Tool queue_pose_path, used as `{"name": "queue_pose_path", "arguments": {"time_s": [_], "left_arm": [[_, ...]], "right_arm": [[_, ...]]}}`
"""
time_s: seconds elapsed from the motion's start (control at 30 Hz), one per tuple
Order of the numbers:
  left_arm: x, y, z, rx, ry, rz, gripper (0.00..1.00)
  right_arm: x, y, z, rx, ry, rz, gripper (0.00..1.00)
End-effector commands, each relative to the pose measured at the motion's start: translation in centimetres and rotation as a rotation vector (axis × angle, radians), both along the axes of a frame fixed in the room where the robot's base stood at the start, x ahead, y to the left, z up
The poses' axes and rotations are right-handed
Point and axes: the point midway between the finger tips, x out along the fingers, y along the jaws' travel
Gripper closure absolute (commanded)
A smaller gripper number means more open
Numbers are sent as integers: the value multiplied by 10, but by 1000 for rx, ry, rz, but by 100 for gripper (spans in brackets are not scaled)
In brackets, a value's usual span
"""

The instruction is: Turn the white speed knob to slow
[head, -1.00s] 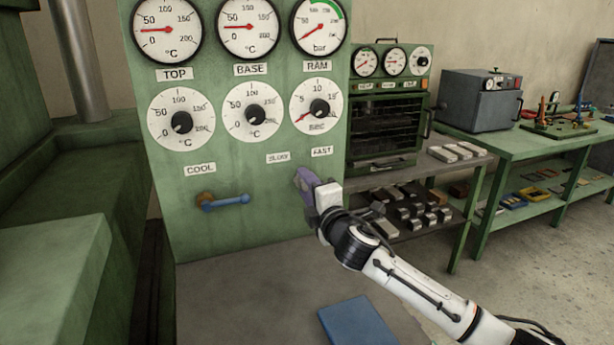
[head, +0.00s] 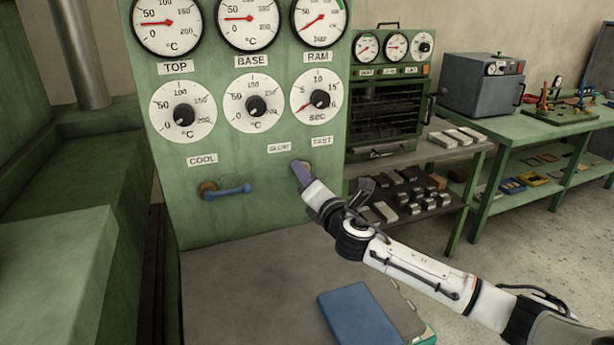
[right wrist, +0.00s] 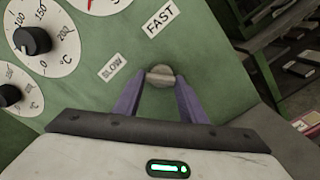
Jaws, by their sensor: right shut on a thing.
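The speed knob (right wrist: 160,76) is a small pale knob on the green panel, below the SLOW label (head: 279,148) and the FAST label (head: 322,141). In the right wrist view it sits between the two purple fingertips of my right gripper (right wrist: 160,82), which is shut on it. In the head view my right gripper (head: 301,172) reaches the panel from the lower right and mostly covers the knob. I cannot make out which label the knob points to. My left gripper is not in view.
A blue lever (head: 228,191) sticks out of the panel left of the knob, under the COOL label. Three black dial knobs are above. A blue book (head: 359,315) lies on the grey table (head: 250,285) below. Shelves with metal blocks stand right.

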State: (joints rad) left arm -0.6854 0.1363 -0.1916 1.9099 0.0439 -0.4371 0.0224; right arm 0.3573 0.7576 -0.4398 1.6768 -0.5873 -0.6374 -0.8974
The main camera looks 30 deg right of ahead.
Motion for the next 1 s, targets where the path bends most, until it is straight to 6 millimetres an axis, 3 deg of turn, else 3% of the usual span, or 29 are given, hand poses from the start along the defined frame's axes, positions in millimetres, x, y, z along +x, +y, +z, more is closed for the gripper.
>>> {"name": "queue_pose_path", "arguments": {"time_s": [0.43, 0.47, 0.53, 0.87, 1.0], "left_arm": [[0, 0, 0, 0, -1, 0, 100], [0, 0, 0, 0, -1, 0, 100], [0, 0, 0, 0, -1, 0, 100], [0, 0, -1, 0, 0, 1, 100], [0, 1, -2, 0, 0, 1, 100]], "right_arm": [[0, 0, 0, -13, 2, -1, 85], [0, 0, 0, -13, 2, -1, 57], [0, 0, 0, -12, 2, -1, 46], [-1, 0, 0, -10, 2, 0, 44], [-13, 3, -2, -10, 4, 2, 44]]}}
